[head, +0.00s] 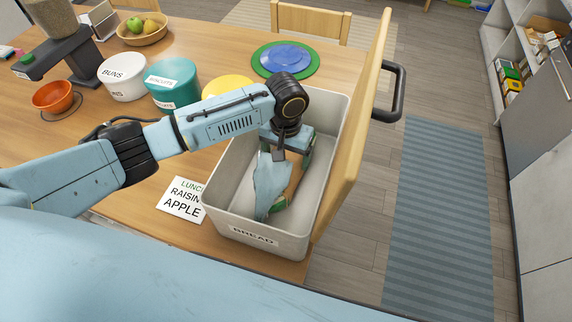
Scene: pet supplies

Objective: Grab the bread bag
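The bread bag (291,183), with tan, green and pale blue showing, lies inside the grey bin marked BREAD (232,214). My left arm comes in from the left and bends down into the bin. My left gripper (279,155) is at the upper end of the bag, touching it or just above it. The fingertips are hidden by the wrist and the bag, so I cannot tell whether they are closed on it. My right gripper is not in view.
A wooden lid with a black handle (352,130) stands upright along the bin's right side. White (122,84), teal (172,82) and yellow tubs stand behind my arm. A card (181,200) lies left of the bin. Floor is clear beyond the table's right edge.

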